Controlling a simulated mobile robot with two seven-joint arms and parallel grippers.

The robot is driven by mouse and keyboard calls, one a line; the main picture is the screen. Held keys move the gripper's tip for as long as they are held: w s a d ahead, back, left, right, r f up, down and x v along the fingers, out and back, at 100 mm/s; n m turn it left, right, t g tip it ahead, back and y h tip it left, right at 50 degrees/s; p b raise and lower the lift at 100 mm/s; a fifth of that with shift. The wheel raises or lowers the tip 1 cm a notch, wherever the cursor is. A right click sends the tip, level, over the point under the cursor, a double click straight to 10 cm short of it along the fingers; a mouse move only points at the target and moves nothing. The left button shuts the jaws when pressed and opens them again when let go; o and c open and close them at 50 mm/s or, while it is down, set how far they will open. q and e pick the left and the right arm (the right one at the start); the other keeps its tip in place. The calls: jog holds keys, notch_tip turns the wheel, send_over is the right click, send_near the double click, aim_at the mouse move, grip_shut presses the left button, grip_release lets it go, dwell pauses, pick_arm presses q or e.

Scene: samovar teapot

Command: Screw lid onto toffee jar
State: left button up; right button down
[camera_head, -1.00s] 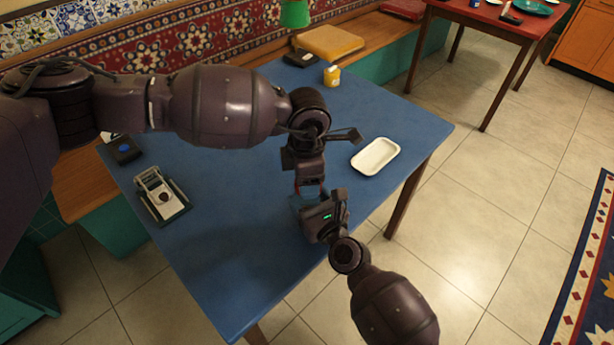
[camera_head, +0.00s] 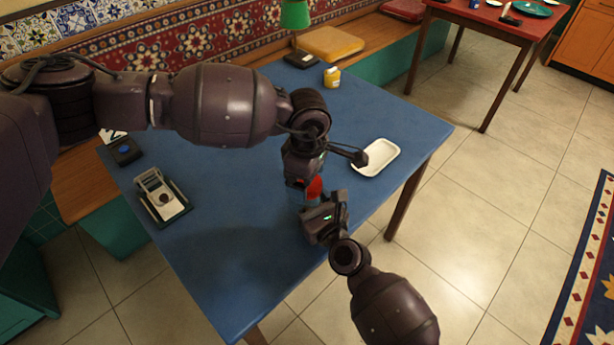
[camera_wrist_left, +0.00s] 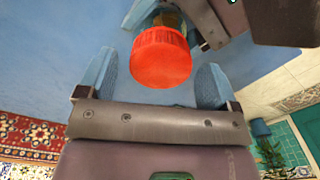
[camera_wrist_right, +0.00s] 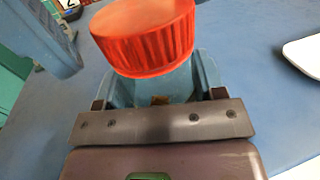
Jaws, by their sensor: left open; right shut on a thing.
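The red ridged lid (camera_head: 315,188) sits on top of the toffee jar, above the table. In the left wrist view the lid (camera_wrist_left: 160,57) faces me, with a bit of the amber jar (camera_wrist_left: 172,20) behind it. I cannot tell how tightly it is seated. My right gripper (camera_wrist_right: 160,78) is shut on the jar below the lid (camera_wrist_right: 145,38); its fingers and the lid hide most of the jar. My left gripper (camera_wrist_left: 157,68) is open, its blue fingers apart on either side of the lid, with visible gaps.
The blue table (camera_head: 235,230) has clear room at the front. A white tray (camera_head: 377,158) lies right of the grippers. A yellow jar (camera_head: 332,78) and green lamp (camera_head: 295,15) stand at the back. A grey device (camera_head: 160,195) and dark box (camera_head: 123,152) are at left.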

pick_arm(q)
jog(key=shift+r, duration=2.2)
jog(key=shift+c, duration=0.5)
jog(key=n, duration=0.2)
jog(key=shift+s+d+r+n, duration=0.2)
jog(key=shift+d+r+n, duration=0.05)
jog(key=shift+d+n, duration=0.15)
jog(key=n, duration=0.2)
jog(key=r+n, duration=0.1)
jog(key=n, duration=0.1)
jog(key=shift+d, duration=0.2)
jog(key=n, duration=0.2)
jog(key=r+n, duration=0.1)
jog(key=n, duration=0.1)
jog(key=shift+a, duration=0.15)
jog(key=shift+w+a+r+n, duration=0.1)
jog(key=shift+a+r+n, duration=0.05)
jog(key=shift+n, duration=0.65)
jog(key=shift+w+a+r+n, duration=0.1)
jog(key=shift+a+n, duration=0.05)
jog(key=shift+n, duration=0.65)
